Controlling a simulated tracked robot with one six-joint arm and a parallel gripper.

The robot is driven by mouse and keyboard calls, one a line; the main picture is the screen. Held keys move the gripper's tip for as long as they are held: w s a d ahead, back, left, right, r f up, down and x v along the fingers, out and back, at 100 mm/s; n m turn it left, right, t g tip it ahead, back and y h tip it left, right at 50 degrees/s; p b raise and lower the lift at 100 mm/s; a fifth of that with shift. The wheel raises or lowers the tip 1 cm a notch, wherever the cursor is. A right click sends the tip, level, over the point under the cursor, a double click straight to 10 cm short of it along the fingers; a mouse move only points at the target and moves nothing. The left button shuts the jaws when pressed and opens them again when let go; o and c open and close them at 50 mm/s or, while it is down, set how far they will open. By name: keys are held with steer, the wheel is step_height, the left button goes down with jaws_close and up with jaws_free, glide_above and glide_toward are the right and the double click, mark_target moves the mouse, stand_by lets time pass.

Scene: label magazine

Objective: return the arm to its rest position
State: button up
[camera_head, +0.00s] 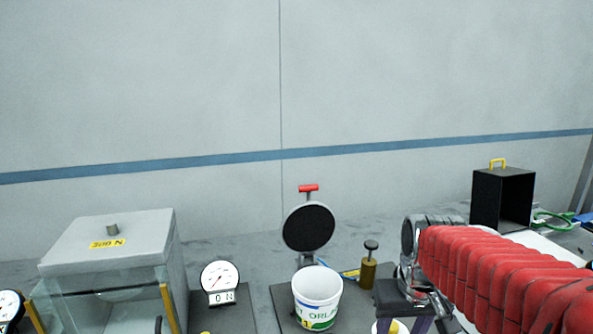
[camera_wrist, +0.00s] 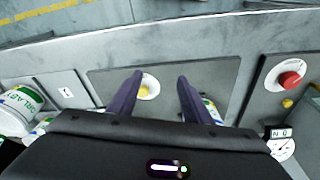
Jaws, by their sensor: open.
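My gripper (camera_wrist: 161,82) shows in the wrist view with its two dark purple fingers apart and nothing held between them. Beyond the gap, a small white round dish with a yellow centre (camera_wrist: 149,88) sits on a grey panel. In the head view my arm, in a ribbed red sleeve, reaches in from the right edge. Its dark wrist is low in the picture, right of the brass plunger (camera_head: 368,272). The fingers are partly cut off by the bottom edge there.
A white bucket (camera_head: 317,295) and a round black disc on a stand (camera_head: 308,228) are left of my arm. A lidded glass case (camera_head: 108,240) and a dial gauge (camera_head: 220,277) stand further left. A black box (camera_head: 503,198) stands behind my arm. The wrist view shows a red button (camera_wrist: 290,79).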

steer(key=s+a+r+t, duration=0.1)
steer(key=s+a+t, duration=0.2)
steer(key=s, duration=0.9)
steer(key=shift+a+r, duration=0.35)
steer(key=shift+a, duration=0.1)
